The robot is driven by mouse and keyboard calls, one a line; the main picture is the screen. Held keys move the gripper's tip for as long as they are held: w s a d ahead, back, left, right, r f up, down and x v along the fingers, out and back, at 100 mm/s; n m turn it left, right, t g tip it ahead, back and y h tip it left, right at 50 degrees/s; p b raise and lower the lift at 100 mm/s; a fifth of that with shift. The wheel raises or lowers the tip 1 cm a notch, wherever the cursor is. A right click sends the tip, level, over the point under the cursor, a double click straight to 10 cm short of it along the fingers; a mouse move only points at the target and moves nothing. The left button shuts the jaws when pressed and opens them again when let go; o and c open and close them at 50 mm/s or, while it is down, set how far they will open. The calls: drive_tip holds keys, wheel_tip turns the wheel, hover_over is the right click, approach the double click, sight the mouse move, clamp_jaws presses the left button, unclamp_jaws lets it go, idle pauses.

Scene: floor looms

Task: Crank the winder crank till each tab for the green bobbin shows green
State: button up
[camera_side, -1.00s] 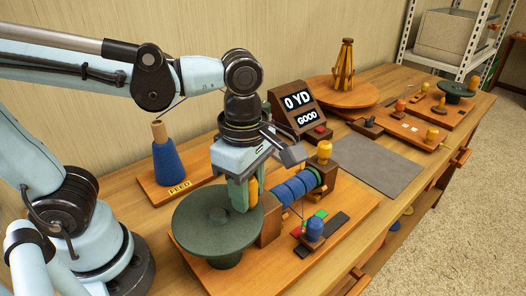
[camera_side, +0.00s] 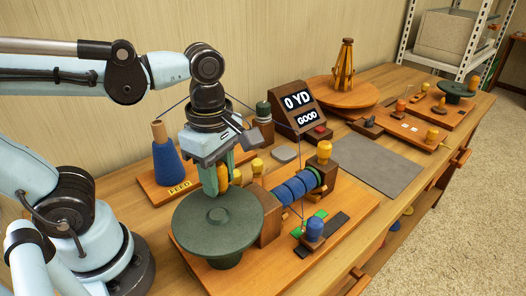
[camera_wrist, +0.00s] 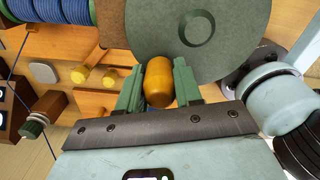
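The winder crank is a dark green disc (camera_side: 218,222) with an upright yellow knob (camera_side: 223,178). My gripper (camera_side: 215,182) is shut around this knob; in the wrist view the knob (camera_wrist: 158,82) sits between both green fingers, with the disc (camera_wrist: 225,35) behind it. Blue windings (camera_side: 295,188) sit on the winder shaft, with a green band at the far end. Small green tabs (camera_side: 320,214) show by a blue-topped peg (camera_side: 314,229); the peg partly hides the row.
A display (camera_side: 298,100) reads 0 YD and GOOD. A blue cone (camera_side: 167,160) stands on the FEED board at left. Two short yellow pegs (camera_side: 257,166) stand close behind the crank. A grey mat (camera_side: 375,165) lies bare to the right.

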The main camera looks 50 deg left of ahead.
drive_tip(key=o, duration=0.5)
drive_tip(key=shift+r, duration=0.1)
drive_tip(key=shift+r, duration=3.4)
wheel_tip(320, 180, up, 12)
drive_tip(key=shift+r, duration=0.1)
wheel_tip(320, 180, down, 14)
drive_tip(key=shift+f, duration=0.1)
